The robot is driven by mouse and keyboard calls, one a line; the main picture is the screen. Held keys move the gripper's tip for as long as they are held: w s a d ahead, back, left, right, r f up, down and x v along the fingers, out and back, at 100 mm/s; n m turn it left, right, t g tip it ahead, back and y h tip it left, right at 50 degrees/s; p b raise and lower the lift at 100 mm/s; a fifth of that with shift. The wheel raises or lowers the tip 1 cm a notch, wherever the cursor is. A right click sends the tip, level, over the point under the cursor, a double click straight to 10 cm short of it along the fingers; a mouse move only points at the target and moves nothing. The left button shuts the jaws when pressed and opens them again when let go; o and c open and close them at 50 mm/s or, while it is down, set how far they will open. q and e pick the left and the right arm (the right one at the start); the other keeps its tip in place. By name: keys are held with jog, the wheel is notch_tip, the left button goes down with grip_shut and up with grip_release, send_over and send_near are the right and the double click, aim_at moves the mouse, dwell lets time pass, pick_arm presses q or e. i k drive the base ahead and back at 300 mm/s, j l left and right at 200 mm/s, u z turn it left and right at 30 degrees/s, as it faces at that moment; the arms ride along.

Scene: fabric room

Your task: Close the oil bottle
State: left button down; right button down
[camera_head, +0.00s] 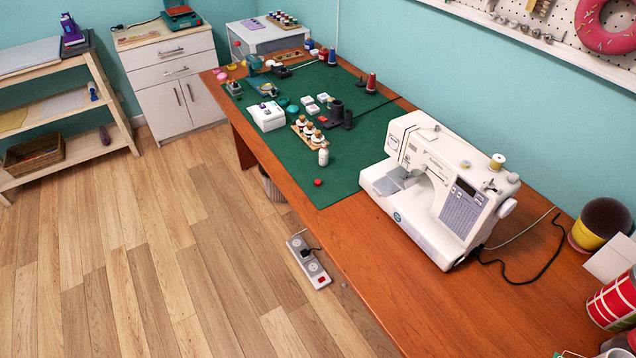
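A small white bottle (323,157), which looks like the oil bottle, stands upright near the front edge of the green cutting mat (347,159). A small red cap (318,182) lies on the mat a little in front of the bottle, apart from it. The bottle's top is too small to make out in detail. Neither of my grippers is in view.
A white sewing machine (440,190) stands right of the bottle. A wooden rack with several small jars (307,132) is just behind the bottle. A white box (267,116) stands farther left. The wooden table (370,285) is clear in front of the machine.

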aim_at(323, 152)
jog(key=z, duration=0.4)
jog(key=j+z, duration=0.15)
jog(key=z, duration=0.3)
jog(key=j+z, duration=0.1)
jog(key=z, duration=0.3)
jog(key=j+z, duration=0.2)
jog(key=j, duration=0.25)
jog(key=j+z, duration=0.2)
jog(key=j, duration=0.25)
jog(key=j+z, duration=0.2)
jog(key=j, duration=0.2)
jog(key=k+j+z, duration=0.2)
jog(key=j, duration=0.25)
jog(key=j+z, duration=0.2)
jog(key=j, duration=0.25)
jog(key=k+j+z, duration=0.2)
jog(key=j, duration=0.2)
jog(key=k+j, duration=0.1)
jog(key=j, duration=0.2)
jog(key=k+j, duration=0.1)
jog(key=j, duration=0.15)
jog(key=k+j, duration=0.1)
jog(key=j, duration=0.2)
